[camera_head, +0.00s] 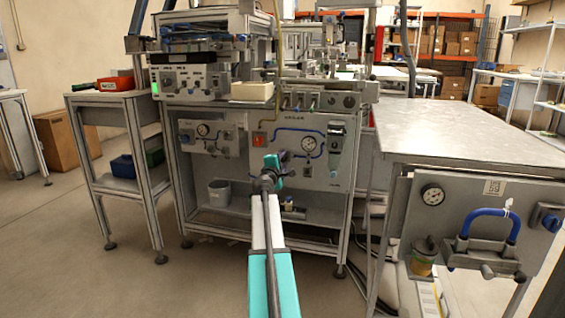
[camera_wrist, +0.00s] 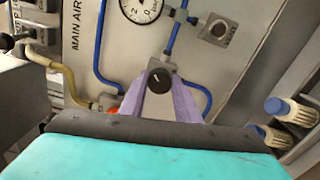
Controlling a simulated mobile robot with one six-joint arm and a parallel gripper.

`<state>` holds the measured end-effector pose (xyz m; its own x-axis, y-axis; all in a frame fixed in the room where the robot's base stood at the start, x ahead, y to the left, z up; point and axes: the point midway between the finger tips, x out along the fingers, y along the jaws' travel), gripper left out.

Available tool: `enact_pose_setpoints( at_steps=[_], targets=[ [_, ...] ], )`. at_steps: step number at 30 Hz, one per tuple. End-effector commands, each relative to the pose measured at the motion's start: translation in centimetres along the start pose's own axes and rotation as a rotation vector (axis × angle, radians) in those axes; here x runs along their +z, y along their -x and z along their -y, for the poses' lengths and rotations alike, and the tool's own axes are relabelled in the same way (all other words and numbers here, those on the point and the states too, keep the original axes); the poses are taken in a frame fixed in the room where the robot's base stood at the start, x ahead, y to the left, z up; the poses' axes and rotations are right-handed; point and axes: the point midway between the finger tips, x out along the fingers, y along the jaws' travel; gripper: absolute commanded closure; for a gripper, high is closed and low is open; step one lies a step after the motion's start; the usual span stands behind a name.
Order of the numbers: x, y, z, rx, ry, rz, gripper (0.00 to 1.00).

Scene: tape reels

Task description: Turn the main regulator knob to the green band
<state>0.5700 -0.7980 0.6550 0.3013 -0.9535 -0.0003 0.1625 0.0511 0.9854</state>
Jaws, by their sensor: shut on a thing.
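The black main regulator knob (camera_wrist: 158,81) sits between the two purple fingers of my gripper (camera_wrist: 160,70) in the wrist view, and the fingers are shut on it. A small pale mark shows on the knob's face. Above it is the round white gauge (camera_wrist: 141,8), cut off by the frame's top; its needle and any green band cannot be read. In the head view my gripper (camera_head: 284,157) is at the front panel, just left of this gauge (camera_head: 309,144), and hides the knob there.
Blue tubes (camera_wrist: 102,55) run around the knob, and a grey square fitting (camera_wrist: 217,29) lies up and right of it. A metal table (camera_head: 470,130) stands right of my arm; a shelf cart (camera_head: 105,100) stands left. Open floor lies front left.

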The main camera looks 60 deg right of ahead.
Motion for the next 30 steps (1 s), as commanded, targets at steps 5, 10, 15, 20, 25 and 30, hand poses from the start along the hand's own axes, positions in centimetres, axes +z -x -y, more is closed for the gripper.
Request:
enact_pose_setpoints(
  at_steps=[5,10,15,20,25,30],
  targets=[
    [-0.1,0.0,0.0,0.0,0.001,-0.002,0.93],
    [-0.1,0.0,0.0,0.0,0.001,-0.002,0.52],
    [0.0,0.0,0.0,0.0,0.002,-0.001,0.52],
    [0.0,0.1,0.0,0.0,0.002,0.0,0.52],
    [0.0,0.7,0.0,0.0,0.003,0.0,0.52],
    [0.1,1.9,-0.1,0.0,0.003,0.0,0.52]
  ],
)
